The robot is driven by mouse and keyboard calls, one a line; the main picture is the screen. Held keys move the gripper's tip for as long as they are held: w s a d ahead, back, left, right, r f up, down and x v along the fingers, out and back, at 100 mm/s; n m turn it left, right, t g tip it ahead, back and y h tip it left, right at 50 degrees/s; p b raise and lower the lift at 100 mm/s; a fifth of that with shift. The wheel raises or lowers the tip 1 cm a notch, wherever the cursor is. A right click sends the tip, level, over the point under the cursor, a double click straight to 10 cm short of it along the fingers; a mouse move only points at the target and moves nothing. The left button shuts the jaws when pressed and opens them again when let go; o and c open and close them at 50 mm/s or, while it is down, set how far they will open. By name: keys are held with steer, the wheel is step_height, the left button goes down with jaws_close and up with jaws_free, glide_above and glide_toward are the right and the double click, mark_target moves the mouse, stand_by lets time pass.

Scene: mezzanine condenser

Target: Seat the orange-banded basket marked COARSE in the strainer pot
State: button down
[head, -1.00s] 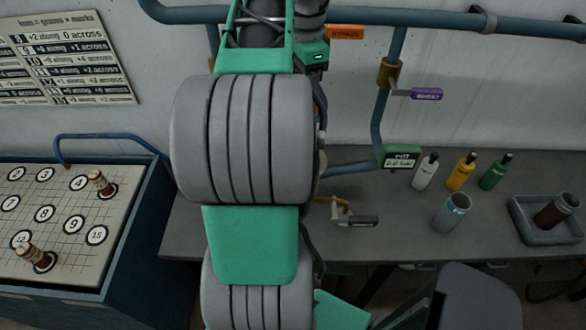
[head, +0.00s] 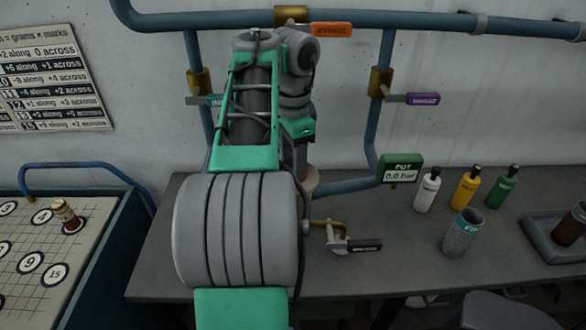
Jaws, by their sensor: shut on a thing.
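The orange-banded basket marked COARSE is not visible. My gripper is not in view; my own arm (head: 240,200) fills the middle of the picture and its far end is hidden behind its links. The strainer pot's body is not visible, with my arm covering the middle of the bench. A green POT gauge (head: 400,168) reading 0.0 bar stands right of my arm. A grey mesh basket with a teal band (head: 463,233) stands upright on the bench, its lettering only partly readable.
White (head: 428,190), yellow (head: 465,190) and green (head: 501,188) bottles stand behind the teal-banded basket. A grey tray (head: 540,245) holds a dark brown cylinder (head: 570,228). Orange bypass (head: 332,29) and purple (head: 410,99) valve handles and a black low handle (head: 364,245) project near my arm.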

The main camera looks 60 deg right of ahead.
steer(key=shift+r, duration=0.1)
steer(key=shift+f, duration=0.25)
steer(key=c, duration=0.6)
jaws_free()
steer(key=shift+r, duration=0.1)
steer(key=shift+o, duration=0.2)
